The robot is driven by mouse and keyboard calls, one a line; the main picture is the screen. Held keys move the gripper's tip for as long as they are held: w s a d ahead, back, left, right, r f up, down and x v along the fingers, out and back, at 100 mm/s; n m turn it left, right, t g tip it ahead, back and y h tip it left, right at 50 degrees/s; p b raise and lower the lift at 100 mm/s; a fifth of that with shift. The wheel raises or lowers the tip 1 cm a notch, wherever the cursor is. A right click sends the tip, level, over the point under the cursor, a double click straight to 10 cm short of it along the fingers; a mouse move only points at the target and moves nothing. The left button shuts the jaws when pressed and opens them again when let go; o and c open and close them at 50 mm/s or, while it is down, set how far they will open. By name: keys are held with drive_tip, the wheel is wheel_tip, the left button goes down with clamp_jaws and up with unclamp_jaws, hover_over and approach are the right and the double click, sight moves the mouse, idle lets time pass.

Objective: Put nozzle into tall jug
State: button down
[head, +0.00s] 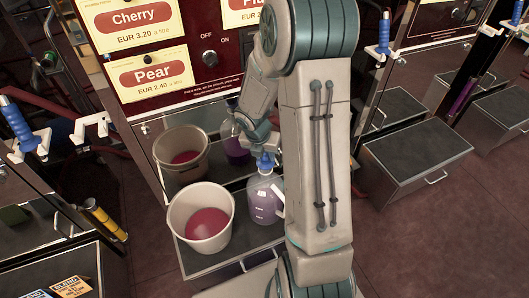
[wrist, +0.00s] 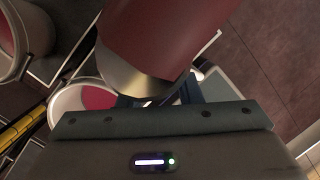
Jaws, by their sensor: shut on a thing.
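The tall jug (head: 264,203) is translucent with a side handle and holds purple liquid. It stands upright on the dark shelf, partly hidden by my arm. My gripper (head: 262,152) is directly above the jug's mouth, shut on a nozzle. A blue part of the nozzle (head: 265,161) shows at the mouth; I cannot tell whether its tip is inside or just above. In the wrist view, a dark red hose-like cylinder with a metal collar (wrist: 133,79) fills the top middle, above my gripper (wrist: 160,101). It hides the jug's mouth.
A white bucket (head: 181,224) with red liquid stands left of the jug; it also shows in the wrist view (wrist: 57,112). A mirror-like panel behind reflects both. Blue-handled nozzles hang at the left (head: 18,124) and right (head: 384,34). A dark step box (head: 415,153) stands at the right.

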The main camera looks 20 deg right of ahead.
drive_tip(key=shift+f, duration=0.45)
drive_tip(key=c, duration=0.9)
unclamp_jaws()
drive_tip(key=shift+c, duration=0.2)
